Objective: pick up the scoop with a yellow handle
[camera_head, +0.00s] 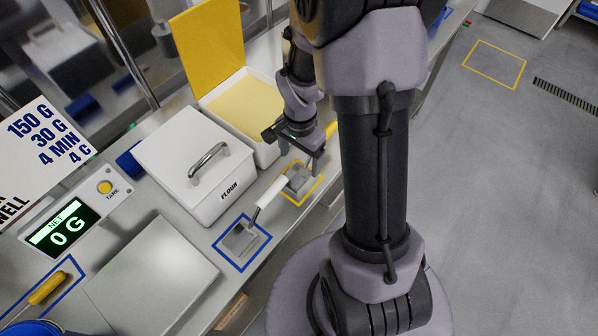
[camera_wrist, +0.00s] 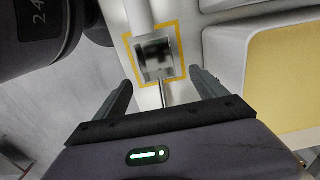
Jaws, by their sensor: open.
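The scoop with a yellow handle has a grey metal pan (camera_head: 298,181) lying inside a yellow outlined square on the counter. Its yellow handle (camera_head: 331,128) shows behind my gripper, partly hidden by my arm. In the wrist view the metal pan (camera_wrist: 157,58) lies ahead of the fingers, and its thin shaft runs back between them. The yellow handle is hidden there. My gripper (camera_head: 300,157) is open above the scoop, its fingers on either side of the shaft. The wrist view also shows the open gripper (camera_wrist: 161,80); I see no contact.
A second scoop with a white handle (camera_head: 269,191) lies at a blue square nearby. A white flour bin (camera_head: 178,160) with a lid handle stands behind it. An open bin with yellow contents (camera_head: 246,103) stands beside my gripper. A scale (camera_head: 150,278) is at lower left.

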